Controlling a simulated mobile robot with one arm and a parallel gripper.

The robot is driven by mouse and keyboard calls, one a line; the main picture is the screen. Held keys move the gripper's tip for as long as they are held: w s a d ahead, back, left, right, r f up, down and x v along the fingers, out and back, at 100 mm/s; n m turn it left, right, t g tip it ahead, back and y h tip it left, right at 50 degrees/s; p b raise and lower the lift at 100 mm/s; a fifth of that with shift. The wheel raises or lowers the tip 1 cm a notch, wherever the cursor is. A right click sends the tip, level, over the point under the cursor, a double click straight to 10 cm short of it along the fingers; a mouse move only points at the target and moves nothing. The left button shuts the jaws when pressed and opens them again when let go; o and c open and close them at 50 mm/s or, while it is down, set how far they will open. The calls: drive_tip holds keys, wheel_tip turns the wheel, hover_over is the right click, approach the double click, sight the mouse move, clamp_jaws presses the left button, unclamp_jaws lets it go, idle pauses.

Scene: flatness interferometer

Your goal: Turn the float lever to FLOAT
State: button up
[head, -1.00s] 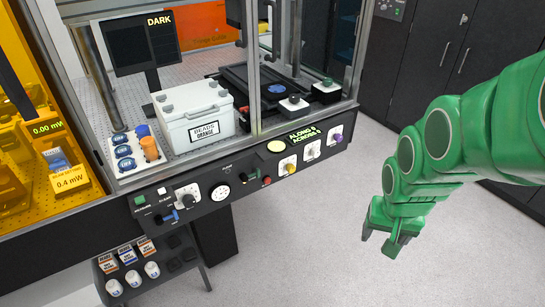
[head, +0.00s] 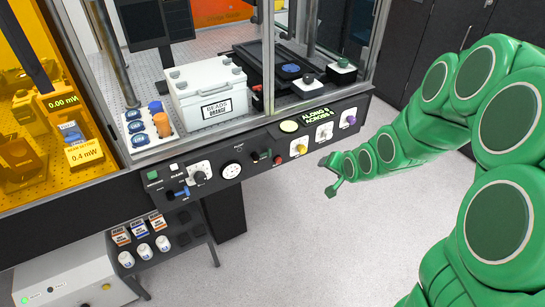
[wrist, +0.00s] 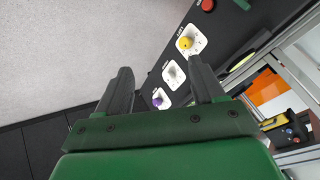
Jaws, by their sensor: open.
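The front control panel carries a small dark lever with a green part (head: 262,155), right of a round white gauge (head: 231,170). A tiny label above the gauge is too small to read surely, so I cannot confirm this is the float lever or its setting. A blue-handled lever (head: 180,192) sits lower left on the same panel. My gripper (head: 331,177) is open and empty, in front of and below the panel's right part, apart from both levers. In the wrist view, its fingers (wrist: 160,88) frame the panel, and a green handle (wrist: 240,4) is cut off at the top.
A red button (head: 279,160) and yellow (head: 301,149), white (head: 325,133) and purple (head: 349,119) knobs line the panel's right side. A low shelf (head: 183,234) with small bottles stands below left. Floor before the panel is clear.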

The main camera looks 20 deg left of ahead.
drive_tip(key=w+a+f+m+t+y, duration=0.2)
drive_tip(key=w+a+f+y, duration=0.25)
drive_tip(key=a, duration=0.45)
drive_tip(key=m+t+y, duration=0.4)
drive_tip(key=m, duration=0.1)
approach(270, 154)
drive_tip(key=shift+x, duration=4.2)
drive_tip(key=c, duration=1.1)
drive_tip(key=shift+o, duration=0.2)
drive_tip(key=shift+r, duration=0.1)
